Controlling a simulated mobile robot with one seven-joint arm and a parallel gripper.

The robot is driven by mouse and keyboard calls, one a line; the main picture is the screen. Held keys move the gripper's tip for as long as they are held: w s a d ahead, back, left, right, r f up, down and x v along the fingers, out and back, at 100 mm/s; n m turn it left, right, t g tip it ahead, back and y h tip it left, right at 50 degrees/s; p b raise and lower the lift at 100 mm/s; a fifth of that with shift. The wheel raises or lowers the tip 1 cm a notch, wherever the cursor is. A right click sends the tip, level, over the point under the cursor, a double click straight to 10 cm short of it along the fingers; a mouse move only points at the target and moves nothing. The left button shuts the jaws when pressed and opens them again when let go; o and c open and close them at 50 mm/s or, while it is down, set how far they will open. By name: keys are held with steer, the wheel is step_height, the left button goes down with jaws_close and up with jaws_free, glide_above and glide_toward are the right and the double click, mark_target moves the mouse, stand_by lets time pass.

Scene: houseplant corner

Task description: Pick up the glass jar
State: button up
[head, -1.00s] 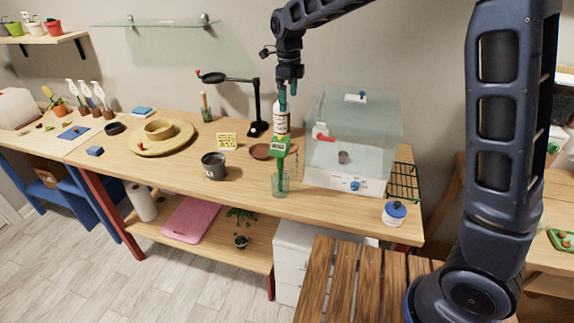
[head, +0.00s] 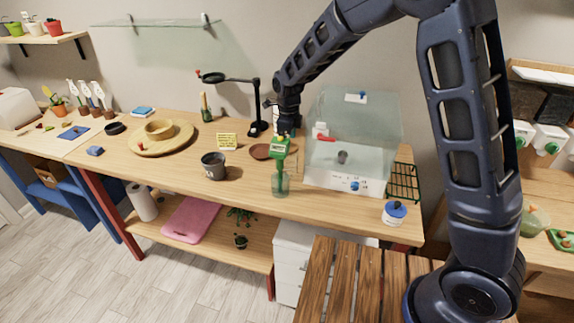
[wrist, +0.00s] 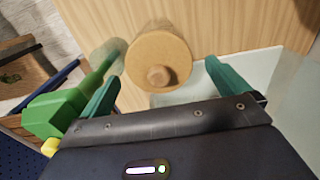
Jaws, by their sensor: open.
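My gripper (head: 287,128) is open and points down over the table. In the wrist view its two teal fingers (wrist: 163,74) stand apart, with a round tan lid with a knob (wrist: 158,48) between and beyond their tips. The tool (wrist: 58,112) is close beside the left finger in the wrist view.
A clear-walled box with a white base (head: 345,180) stands close to the right. A blue-lidded pot (head: 394,213) is at the front right.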

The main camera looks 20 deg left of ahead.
mark_target(287, 162)
step_height(287, 162, down, 5)
steer(key=shift+f, duration=0.1)
steer(key=c, duration=2)
